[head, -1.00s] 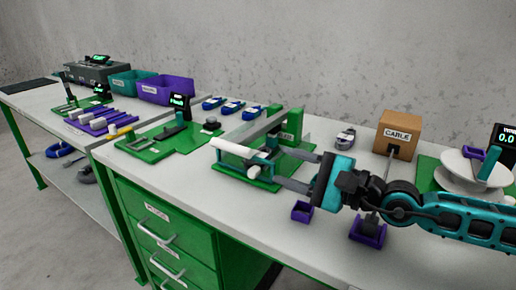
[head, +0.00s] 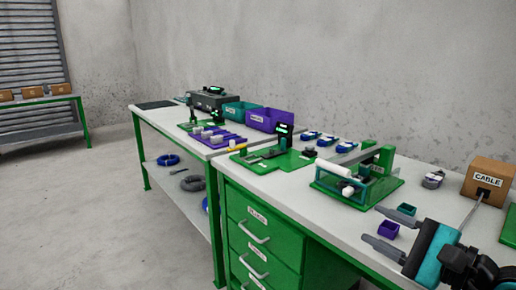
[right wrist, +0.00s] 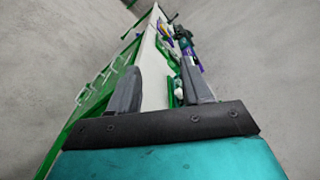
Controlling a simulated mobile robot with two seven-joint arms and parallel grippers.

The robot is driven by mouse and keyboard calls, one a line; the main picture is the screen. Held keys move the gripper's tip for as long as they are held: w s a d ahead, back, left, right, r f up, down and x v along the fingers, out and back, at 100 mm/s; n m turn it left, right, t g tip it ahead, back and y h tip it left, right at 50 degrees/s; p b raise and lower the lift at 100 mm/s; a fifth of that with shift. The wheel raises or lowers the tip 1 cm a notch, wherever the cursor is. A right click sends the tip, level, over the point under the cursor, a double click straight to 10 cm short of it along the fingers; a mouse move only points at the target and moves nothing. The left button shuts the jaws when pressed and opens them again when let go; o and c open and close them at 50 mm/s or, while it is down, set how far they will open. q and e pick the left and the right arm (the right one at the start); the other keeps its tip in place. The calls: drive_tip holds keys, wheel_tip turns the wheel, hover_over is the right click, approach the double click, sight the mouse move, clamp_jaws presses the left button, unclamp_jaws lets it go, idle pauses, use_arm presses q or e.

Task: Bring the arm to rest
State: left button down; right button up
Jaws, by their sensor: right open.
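My right gripper (head: 388,231) is at the lower right of the head view, over the front part of the bench. Its two grey fingers are spread apart with nothing between them. The right wrist view shows the same open fingers (right wrist: 158,92), with the bench running away beyond them. A green fixture with a white roller (head: 340,172) stands on the bench just beyond the fingertips, apart from them. My left gripper is in neither view.
A cardboard box labelled CABLE (head: 490,178) stands at the right, with a small purple bin (head: 388,231) near my fingers. Teal (head: 242,111) and purple (head: 270,120) bins stand farther back. Green drawers (head: 262,236) are under the bench. Floor at the left is clear.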

drive_tip(key=s+a+f+n+g+h, duration=0.1)
drive_tip(key=s+a+f+n+h, duration=0.2)
drive_tip(key=s+f+n, duration=0.45)
drive_tip(key=s+a+f+n+g+h, duration=0.15)
drive_tip(key=f+n, duration=0.35)
drive_tip(key=f, duration=0.6)
drive_tip(key=s+a+f+n+g+h, duration=0.1)
drive_tip(key=s+a+f+n+h, duration=0.25)
drive_tip(key=s+f+n, duration=0.4)
use_arm(q)
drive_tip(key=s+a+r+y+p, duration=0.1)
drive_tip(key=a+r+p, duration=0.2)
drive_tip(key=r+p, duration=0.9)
drive_tip(key=p, duration=0.5)
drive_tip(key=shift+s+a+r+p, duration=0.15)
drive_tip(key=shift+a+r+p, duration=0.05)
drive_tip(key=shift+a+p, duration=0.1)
use_arm(e)
drive_tip(key=d+r+m+h, duration=0.1)
drive_tip(key=d+r, duration=0.3)
drive_tip(key=r, duration=0.6)
drive_tip(key=shift+w+r, duration=0.25)
drive_tip(key=shift+r, duration=0.05)
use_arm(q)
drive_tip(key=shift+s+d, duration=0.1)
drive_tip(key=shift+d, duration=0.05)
use_arm(e)
drive_tip(key=shift+w, duration=0.1)
